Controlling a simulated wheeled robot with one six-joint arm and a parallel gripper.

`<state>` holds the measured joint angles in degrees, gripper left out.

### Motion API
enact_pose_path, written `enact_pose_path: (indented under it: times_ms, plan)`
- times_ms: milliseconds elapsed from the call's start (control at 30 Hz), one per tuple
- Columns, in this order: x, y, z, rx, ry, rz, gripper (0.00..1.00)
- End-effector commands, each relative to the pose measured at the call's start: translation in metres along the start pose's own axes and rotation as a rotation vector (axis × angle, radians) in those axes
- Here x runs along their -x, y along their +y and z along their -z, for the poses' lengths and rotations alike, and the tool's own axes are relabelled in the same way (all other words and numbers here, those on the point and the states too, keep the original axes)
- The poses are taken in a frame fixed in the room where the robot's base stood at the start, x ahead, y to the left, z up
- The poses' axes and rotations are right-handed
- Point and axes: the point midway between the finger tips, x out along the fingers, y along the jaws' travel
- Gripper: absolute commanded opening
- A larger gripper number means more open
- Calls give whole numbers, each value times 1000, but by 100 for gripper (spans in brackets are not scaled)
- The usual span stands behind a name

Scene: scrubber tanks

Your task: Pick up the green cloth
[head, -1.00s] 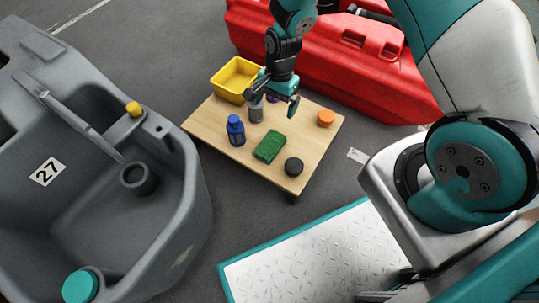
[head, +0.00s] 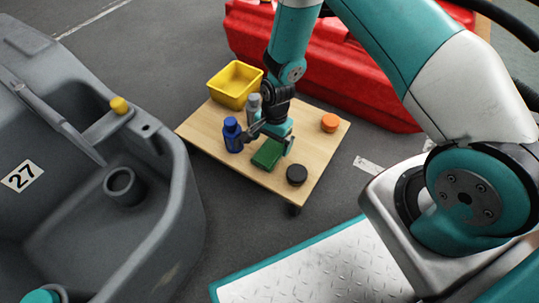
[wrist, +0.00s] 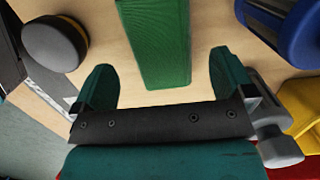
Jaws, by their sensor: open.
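The green cloth (head: 267,154) lies folded as a flat block on the wooden table. In the wrist view the green cloth (wrist: 155,40) reaches from the top edge to just in front of the jaws, between the lines of the two fingers. My gripper (head: 268,144) is over the table, low above the cloth's far end. In the wrist view my gripper (wrist: 162,88) is open, with a teal finger on each side and nothing held. The far part of the cloth is cut off by the top of the wrist view.
On the table (head: 297,198), a blue bottle (head: 233,135) stands close left of the cloth and a black puck (head: 297,175) lies to its right. A grey bottle (head: 253,108), an orange puck (head: 330,122) and a yellow bin (head: 236,84) stand farther back. A grey tank (head: 170,190) is at left.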

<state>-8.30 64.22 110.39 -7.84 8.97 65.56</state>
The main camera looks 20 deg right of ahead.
Motion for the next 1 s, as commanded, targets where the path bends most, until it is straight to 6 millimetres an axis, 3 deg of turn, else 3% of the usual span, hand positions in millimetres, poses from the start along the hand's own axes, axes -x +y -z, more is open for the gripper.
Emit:
enact_pose_path:
  times_ms: [33,200,500,700,1000]
  plan:
    - [-13,0,0,1,-1,-1,100]
    - [-38,0,0,1,-1,-2,100]
    - [-39,0,-1,1,-1,-1,100]
    - [-39,0,-1,1,-1,-1,54]
    - [-38,0,-1,0,-1,-1,51]
